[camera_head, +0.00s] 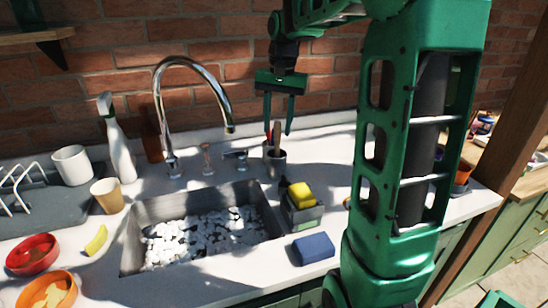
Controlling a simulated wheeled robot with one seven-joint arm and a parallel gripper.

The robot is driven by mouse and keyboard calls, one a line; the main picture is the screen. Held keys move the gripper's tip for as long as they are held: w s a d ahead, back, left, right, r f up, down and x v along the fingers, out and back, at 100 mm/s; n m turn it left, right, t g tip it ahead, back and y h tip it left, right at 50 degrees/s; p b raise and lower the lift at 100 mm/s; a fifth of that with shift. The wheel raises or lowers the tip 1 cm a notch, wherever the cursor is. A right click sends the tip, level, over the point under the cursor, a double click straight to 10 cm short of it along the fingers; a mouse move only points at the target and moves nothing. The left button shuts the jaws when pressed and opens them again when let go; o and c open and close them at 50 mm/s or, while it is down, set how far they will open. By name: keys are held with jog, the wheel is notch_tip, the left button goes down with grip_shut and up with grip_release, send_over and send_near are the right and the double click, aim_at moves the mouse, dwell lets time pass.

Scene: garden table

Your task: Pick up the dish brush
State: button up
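A small grey metal cup (274,162) stands on the counter behind the sink's right corner. A brown upright handle (277,140), which may be the dish brush, sticks up from it, with a thinner reddish one beside it. The lower part of the handle is hidden in the cup. My gripper (278,134) points down over the cup, with its two dark green fingers spread. The handle appears between the fingers in this view; I cannot tell whether they are at the same depth or touch it.
A tall curved faucet (192,62) stands left of my gripper, behind the sink (258,207) with white pebbles. A caddy (303,212) with a yellow sponge (301,194) and a blue sponge (313,248) are nearer. A spray bottle (120,150) stands left. The brick wall is behind.

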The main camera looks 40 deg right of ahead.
aim_at(277, 149)
jog(key=shift+f, duration=1.15)
grip_shut()
